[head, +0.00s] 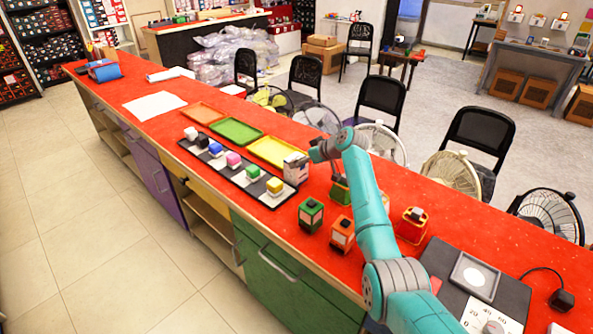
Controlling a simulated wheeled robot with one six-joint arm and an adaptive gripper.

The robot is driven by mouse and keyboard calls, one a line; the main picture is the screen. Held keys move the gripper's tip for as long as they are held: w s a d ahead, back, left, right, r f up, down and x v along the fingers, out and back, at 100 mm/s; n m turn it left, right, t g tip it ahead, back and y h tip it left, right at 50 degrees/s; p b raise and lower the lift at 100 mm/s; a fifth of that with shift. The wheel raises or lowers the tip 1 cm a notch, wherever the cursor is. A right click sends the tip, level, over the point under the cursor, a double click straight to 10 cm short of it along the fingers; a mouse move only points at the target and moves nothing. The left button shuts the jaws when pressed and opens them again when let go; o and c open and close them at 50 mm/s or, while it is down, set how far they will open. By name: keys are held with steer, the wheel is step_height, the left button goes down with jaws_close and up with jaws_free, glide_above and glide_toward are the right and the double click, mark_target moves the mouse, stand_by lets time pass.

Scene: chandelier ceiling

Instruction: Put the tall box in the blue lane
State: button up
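A pale grey-and-white box (296,168), perhaps the tall box, stands upright at the right end of a black-and-white board (228,176) on the red counter. No strip plainly marked as a blue lane can be made out. My gripper (317,153) is just right of the box's top, in front of my teal arm. Its fingers are too small to read, and I cannot tell whether it touches the box.
Orange (203,112), green (236,131) and yellow (271,150) trays lie behind the board. Green (311,214), orange (342,233) and red (412,226) lantern-like objects stand around my arm. A dark scale-like device (474,276) is at right. Chairs and fans line the counter's far side.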

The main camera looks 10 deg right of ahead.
mark_target(296, 158)
steer(key=shift+x, duration=1.85)
steer(key=c, duration=1.4)
